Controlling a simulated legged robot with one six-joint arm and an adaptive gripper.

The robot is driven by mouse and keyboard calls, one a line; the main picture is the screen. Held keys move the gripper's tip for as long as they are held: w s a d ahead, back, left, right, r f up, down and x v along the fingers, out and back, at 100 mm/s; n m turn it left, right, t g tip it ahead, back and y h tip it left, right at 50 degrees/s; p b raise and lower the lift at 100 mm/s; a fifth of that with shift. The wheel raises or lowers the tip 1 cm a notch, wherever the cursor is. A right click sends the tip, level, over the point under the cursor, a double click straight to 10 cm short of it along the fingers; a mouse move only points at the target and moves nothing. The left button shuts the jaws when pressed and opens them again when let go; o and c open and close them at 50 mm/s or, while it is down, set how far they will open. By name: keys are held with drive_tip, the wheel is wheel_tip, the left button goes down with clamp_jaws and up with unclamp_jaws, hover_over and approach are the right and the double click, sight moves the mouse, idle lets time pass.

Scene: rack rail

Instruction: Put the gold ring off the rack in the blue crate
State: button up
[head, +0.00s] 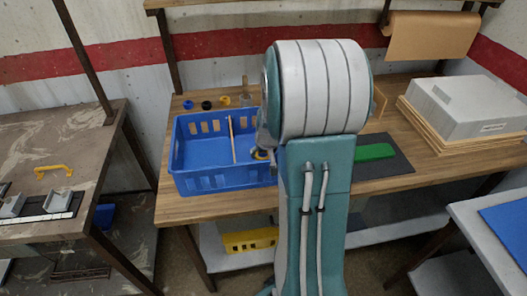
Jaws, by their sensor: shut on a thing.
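The blue crate (188,182) stands on the wooden bench, left of my arm, with a thin wooden stick (231,138) leaning in it. My gripper (261,153) is at the crate's right side, low near the rim and mostly hidden by my arm. A small gold ring (259,156) shows at its fingertips, and the gripper is shut on it. I cannot tell whether the ring is inside the crate wall or just outside it. The rack is not clearly visible; my arm may hide it.
A green block (375,152) lies on a dark mat (398,164) right of my arm. A grey box (468,105) sits on boards further right.

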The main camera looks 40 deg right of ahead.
drive_tip(key=shift+s+a+f, duration=0.1)
drive_tip(key=shift+a+f, duration=0.25)
drive_tip(key=shift+f, duration=0.1)
